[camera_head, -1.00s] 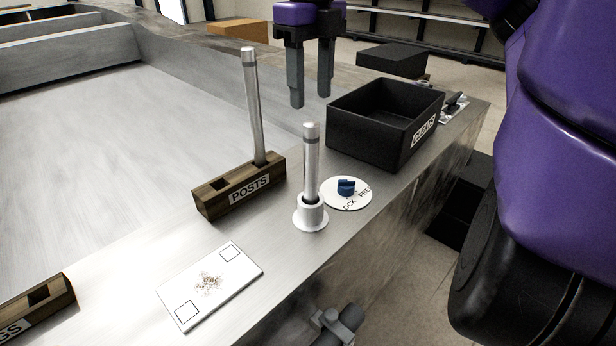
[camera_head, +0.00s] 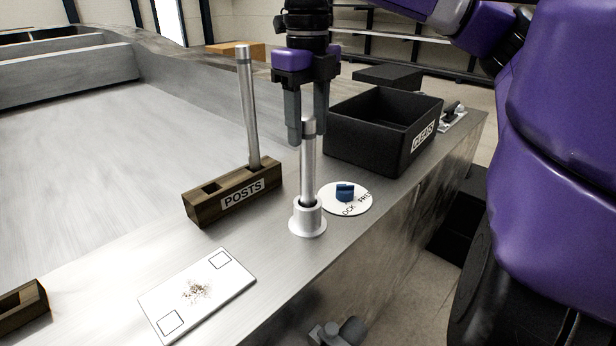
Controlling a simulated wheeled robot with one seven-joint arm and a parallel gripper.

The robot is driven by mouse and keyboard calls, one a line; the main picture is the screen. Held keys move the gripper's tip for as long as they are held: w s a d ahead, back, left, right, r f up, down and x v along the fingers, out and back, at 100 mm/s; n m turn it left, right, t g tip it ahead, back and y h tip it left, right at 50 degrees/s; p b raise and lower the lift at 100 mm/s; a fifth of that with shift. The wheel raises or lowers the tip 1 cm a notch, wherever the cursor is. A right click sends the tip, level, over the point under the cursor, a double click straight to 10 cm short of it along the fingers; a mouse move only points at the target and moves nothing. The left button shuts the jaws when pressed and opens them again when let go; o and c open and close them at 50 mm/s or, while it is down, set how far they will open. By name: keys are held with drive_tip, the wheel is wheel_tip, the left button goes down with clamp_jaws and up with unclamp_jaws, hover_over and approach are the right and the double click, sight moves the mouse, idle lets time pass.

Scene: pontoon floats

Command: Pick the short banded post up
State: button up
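A short silver post (camera_head: 308,165) with a darker band near its top stands upright in a flanged metal socket (camera_head: 308,222) on the metal deck. My gripper (camera_head: 308,132) points down over it, its two dark fingers on either side of the post's top in the picture. The fingers are spread and I see no clear grip on the post; the exact depth between fingers and post is hard to tell. A taller banded post (camera_head: 249,110) stands upright in the wooden rack marked POSTS (camera_head: 205,212), to the left.
A black bin marked CLEATS (camera_head: 370,150) stands just behind and right of the socket. A white disc (camera_head: 358,206) with a blue knob (camera_head: 345,192) lies beside it. A white plate (camera_head: 228,285) lies in front. A wooden block (camera_head: 22,308) is at lower left.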

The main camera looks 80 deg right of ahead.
clamp_jaws()
drive_tip(key=shift+r, duration=0.15)
drive_tip(key=shift+r+p, duration=2.1)
drive_tip(key=shift+r, duration=1.5)
drive_tip(key=shift+s, duration=0.1)
